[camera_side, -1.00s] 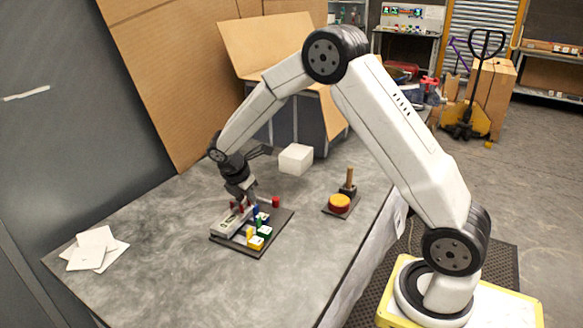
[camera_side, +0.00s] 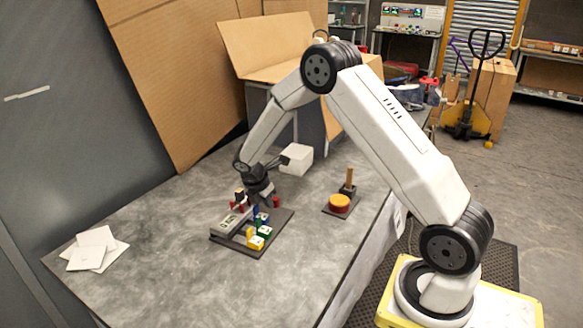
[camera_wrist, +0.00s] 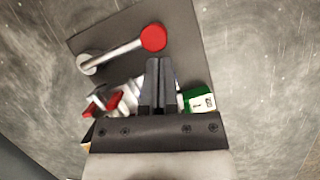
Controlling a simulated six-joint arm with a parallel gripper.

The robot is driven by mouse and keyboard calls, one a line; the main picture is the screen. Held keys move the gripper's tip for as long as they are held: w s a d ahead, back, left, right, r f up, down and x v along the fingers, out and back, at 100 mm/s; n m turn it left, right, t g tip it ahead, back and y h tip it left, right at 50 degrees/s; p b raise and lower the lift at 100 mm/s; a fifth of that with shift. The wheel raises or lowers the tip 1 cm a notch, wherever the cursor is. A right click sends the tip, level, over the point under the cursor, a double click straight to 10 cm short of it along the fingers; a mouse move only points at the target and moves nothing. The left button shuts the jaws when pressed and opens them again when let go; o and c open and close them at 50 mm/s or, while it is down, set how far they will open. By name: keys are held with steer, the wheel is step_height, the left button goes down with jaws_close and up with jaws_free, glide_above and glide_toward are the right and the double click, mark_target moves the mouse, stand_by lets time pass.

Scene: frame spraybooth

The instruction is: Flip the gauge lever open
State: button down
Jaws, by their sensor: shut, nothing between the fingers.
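A dark board (camera_side: 285,218) lies on the grey table and also shows in the wrist view (camera_wrist: 188,32). In the wrist view, a silver lever arm (camera_wrist: 117,54) with a round red knob (camera_wrist: 153,38) lies across it; I take this for the gauge lever. The knob shows in the side view (camera_side: 276,201) just right of my gripper, which hides most of the arm. My gripper (camera_side: 264,203) points down low over the board. In the wrist view my gripper (camera_wrist: 160,62) has its fingers together, empty, just below the knob; whether they touch is unclear.
A grey block (camera_side: 230,222), red-handled parts (camera_side: 235,204), and green (camera_side: 262,218) and yellow (camera_side: 256,242) blocks share the board. The front table is clear apart from white sheets (camera_side: 95,247) at left.

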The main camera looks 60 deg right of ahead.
stand_by(0.4)
steer(key=shift+d+n, duration=0.2)
steer(key=shift+n, duration=0.4)
